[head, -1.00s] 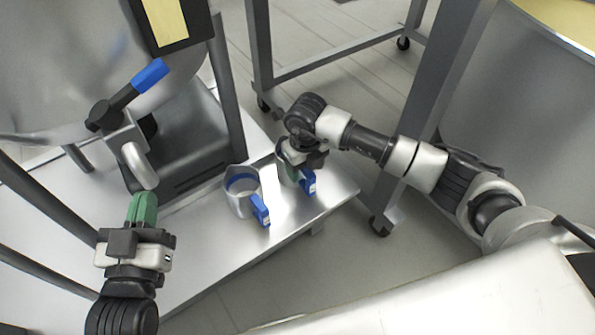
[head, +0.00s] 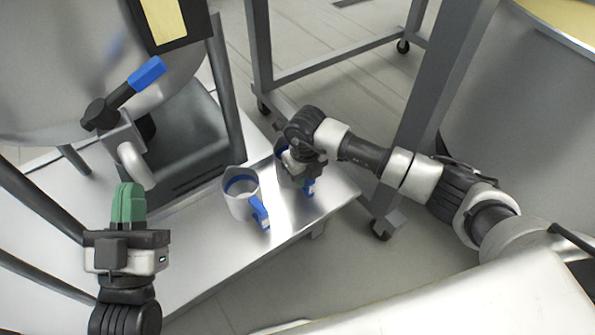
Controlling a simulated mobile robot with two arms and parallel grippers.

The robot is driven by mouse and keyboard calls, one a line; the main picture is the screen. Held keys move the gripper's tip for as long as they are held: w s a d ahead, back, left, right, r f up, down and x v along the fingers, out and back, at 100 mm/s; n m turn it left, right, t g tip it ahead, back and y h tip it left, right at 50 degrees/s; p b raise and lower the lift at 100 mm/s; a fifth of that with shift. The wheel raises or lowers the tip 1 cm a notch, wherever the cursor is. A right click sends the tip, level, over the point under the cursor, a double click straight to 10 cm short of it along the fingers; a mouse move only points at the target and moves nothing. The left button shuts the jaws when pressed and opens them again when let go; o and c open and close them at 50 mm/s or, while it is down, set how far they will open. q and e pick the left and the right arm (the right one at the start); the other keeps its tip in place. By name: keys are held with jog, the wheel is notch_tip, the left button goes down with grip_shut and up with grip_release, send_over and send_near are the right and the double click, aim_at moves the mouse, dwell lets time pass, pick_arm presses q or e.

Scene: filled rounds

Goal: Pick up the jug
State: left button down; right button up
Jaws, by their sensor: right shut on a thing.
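A metal jug with a blue handle (head: 309,187) stands at the right end of the steel bench and is mostly hidden by my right gripper. My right gripper (head: 298,172) is over it and shut on it; its fingertips are largely hidden. A second metal jug (head: 240,203) with a blue inner band and a blue handle stands upright just to the left, apart from my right gripper. My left gripper (head: 128,190) has green fingers held together with nothing seen between them, left of both jugs and below the tap.
A steel bench (head: 205,262) carries the jugs. A large metal tank with a blue-handled tap (head: 125,100) is at the upper left, above a dark grey crate (head: 195,150). A wheeled metal frame (head: 335,65) stands behind, and bare bench lies in front of the jugs.

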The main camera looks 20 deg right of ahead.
grip_shut()
